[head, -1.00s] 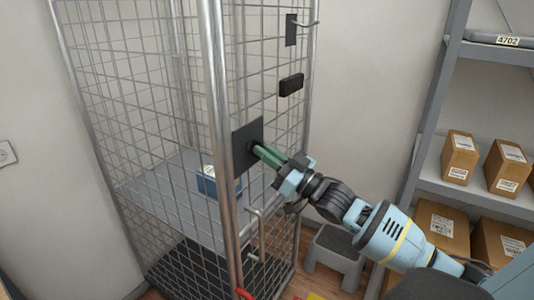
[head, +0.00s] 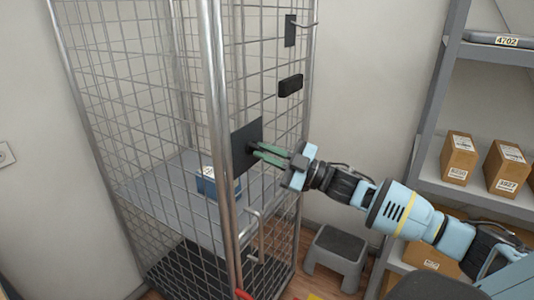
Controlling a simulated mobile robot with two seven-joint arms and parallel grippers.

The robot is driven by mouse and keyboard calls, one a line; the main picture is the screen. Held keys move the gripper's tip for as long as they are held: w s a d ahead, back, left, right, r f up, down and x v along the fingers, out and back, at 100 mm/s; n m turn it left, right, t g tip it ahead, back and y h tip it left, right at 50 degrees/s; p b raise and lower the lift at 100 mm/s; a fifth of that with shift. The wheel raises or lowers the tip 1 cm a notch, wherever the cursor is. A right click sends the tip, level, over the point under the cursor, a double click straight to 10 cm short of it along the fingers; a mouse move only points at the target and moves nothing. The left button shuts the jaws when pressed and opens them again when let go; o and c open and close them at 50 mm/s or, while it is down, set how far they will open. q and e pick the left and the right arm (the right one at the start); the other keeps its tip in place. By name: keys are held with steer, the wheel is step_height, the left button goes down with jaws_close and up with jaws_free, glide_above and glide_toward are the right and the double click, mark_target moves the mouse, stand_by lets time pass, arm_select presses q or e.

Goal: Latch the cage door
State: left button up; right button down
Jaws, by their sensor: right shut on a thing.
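The wire cage (head: 223,170) stands upright at centre left, with a mesh door panel on its right side that looks in line with the frame. A dark square latch plate (head: 240,157) is fixed to this panel, with a small black knob on it. My right gripper (head: 256,151) reaches in from the right with its green fingers shut on the knob. The fingertips mostly hide the knob, so its exact angle and the latch's state cannot be told. My left gripper is not in view.
A blue box (head: 207,181) lies on the cage shelf. A black block (head: 291,85) and a hook plate (head: 291,30) sit higher on the panel. A grey step stool (head: 336,257) stands right of the cage. Shelving with cartons (head: 459,157) fills the right.

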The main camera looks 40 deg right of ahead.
steer(key=n+g, duration=0.1)
steer(key=n, duration=0.2)
steer(key=n+g+p, duration=0.1)
steer(key=n, duration=0.2)
steer(key=shift+d+r+n+g+y, duration=0.1)
steer(key=shift+r+n+g+y, duration=0.1)
steer(key=shift+n+g+y, duration=0.15)
steer(key=shift+n+g+p, duration=0.4)
steer(key=shift+n+g, duration=0.15)
steer(key=shift+n, duration=0.6)
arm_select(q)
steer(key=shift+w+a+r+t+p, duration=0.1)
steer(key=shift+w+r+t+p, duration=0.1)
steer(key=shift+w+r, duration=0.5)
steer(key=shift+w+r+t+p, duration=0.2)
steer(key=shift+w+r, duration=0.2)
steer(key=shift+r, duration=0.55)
arm_select(e)
steer(key=shift+n, duration=1.1)
steer(key=c, duration=1.5)
jaws_free()
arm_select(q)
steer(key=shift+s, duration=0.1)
arm_select(e)
steer(key=shift+f, duration=0.1)
